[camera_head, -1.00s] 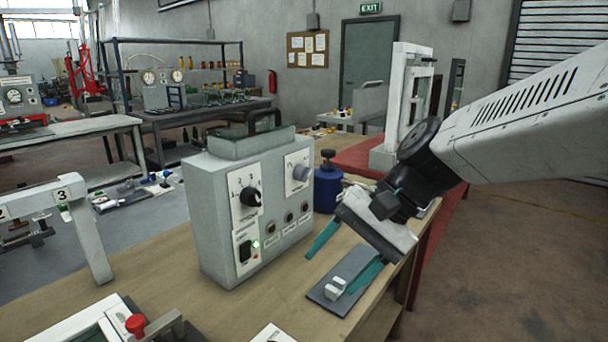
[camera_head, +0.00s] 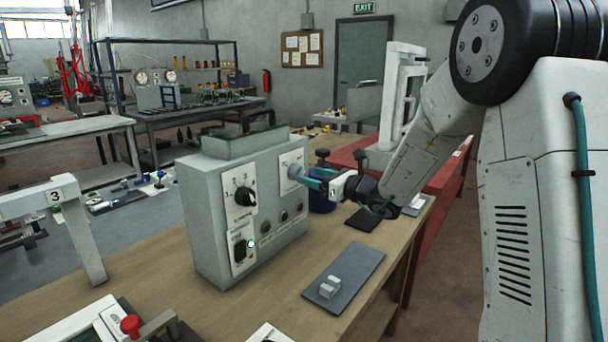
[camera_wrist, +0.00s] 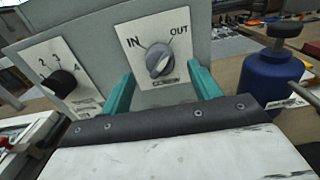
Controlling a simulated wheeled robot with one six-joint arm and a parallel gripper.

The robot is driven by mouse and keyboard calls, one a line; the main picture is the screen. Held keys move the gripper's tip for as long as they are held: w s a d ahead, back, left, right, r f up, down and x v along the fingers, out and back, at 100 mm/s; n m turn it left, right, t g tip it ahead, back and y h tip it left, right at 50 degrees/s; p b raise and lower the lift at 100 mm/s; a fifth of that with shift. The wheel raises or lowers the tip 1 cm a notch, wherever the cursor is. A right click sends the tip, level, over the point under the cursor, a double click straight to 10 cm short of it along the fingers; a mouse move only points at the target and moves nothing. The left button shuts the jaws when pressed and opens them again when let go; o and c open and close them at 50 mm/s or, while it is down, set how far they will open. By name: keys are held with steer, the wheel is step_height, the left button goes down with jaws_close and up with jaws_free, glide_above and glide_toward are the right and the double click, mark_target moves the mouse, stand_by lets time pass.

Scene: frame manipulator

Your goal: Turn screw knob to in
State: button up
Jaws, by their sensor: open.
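The screw knob (camera_wrist: 160,62) is a grey round knob on a white plate (camera_wrist: 178,38) marked IN at upper left and OUT at upper right. Its ridge appears to point up and right, toward OUT. In the head view the knob (camera_head: 295,171) is at the upper right of the grey control box's front (camera_head: 215,212). My gripper (camera_head: 308,178) is right at the knob there. In the wrist view its teal fingers (camera_wrist: 163,88) are open, one on each side of the knob's line and lower in the picture. I cannot tell whether they touch it.
A black numbered dial (camera_head: 245,196) and a switch with a green light (camera_head: 243,250) are on the same box. A blue container (camera_wrist: 275,78) stands close to the right of the box. A grey plate with a small block (camera_head: 343,280) lies on the wooden table.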

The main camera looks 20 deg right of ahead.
mark_target(303, 173)
steer(key=shift+x, duration=2.1)
steer(key=c, duration=1)
